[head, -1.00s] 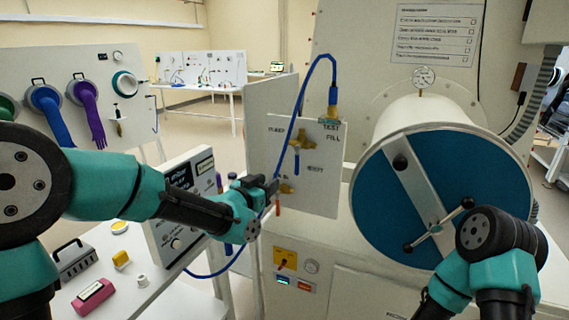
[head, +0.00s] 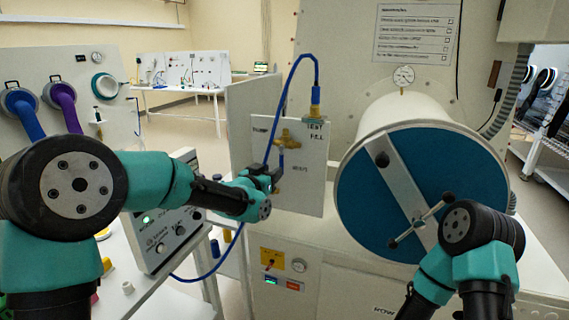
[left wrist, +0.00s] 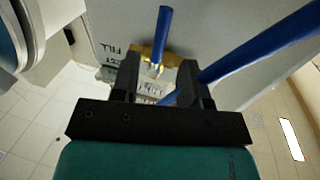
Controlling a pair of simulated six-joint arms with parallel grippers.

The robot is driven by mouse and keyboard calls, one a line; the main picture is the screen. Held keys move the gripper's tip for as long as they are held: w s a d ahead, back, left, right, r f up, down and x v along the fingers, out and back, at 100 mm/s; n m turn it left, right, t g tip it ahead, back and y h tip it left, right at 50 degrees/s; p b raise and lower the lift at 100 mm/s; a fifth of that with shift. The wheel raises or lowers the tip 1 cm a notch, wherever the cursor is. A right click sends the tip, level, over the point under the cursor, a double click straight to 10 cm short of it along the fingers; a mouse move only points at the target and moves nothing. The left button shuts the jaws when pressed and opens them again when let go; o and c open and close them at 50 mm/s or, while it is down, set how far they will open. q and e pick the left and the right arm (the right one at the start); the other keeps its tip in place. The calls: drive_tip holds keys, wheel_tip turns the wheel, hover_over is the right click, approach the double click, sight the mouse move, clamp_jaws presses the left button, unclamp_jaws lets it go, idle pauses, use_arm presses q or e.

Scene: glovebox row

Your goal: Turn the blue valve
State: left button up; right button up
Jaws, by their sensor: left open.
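The blue valve handle (head: 281,158) hangs down from a brass valve body (head: 286,140) on the pale upright panel. In the left wrist view the blue handle (left wrist: 165,35) and its metal stem line up with the gap between my fingers. My left gripper (head: 270,177) is open, just below the handle in the head view. In the left wrist view its two dark fingers (left wrist: 158,82) stand apart; I cannot tell whether either touches the handle. My right arm shows at the lower right, but its gripper is out of view.
A blue hose (head: 296,80) loops from the top fitting down behind my left gripper; it also passes close to the right finger in the left wrist view (left wrist: 260,45). A round blue door (head: 400,195) with a crossed handle is at right. A control box (head: 160,232) stands at left.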

sight(282, 160)
use_arm(q)
drive_tip(key=x, duration=0.8)
drive_tip(key=shift+w+d, duration=0.1)
drive_tip(key=shift+w, duration=0.1)
clamp_jaws()
